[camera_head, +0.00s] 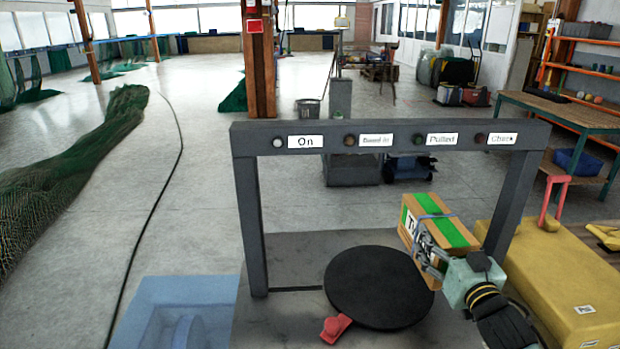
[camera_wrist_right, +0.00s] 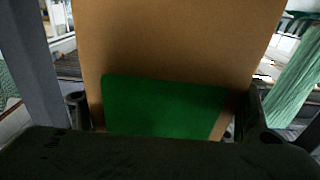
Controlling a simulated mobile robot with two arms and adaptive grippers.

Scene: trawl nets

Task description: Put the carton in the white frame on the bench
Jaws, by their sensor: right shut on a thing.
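The brown carton (camera_head: 409,235) with green stripes and a partly hidden white label is held up, tilted, at the right side of the grey gantry. My right gripper (camera_head: 430,258) is shut on it from the near right side. In the right wrist view the carton (camera_wrist_right: 180,45) fills the middle, with a green patch low on its face and a finger on either side. I cannot make out a white frame in these views. My left gripper is not in view.
The dark grey gantry (camera_head: 395,136) with labelled lamps spans a grey surface (camera_head: 290,255). Under it lie a black round disc (camera_head: 378,287) and a red tab (camera_head: 335,328). A blue block (camera_head: 180,292) is at left, a yellow case (camera_head: 565,270) at right.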

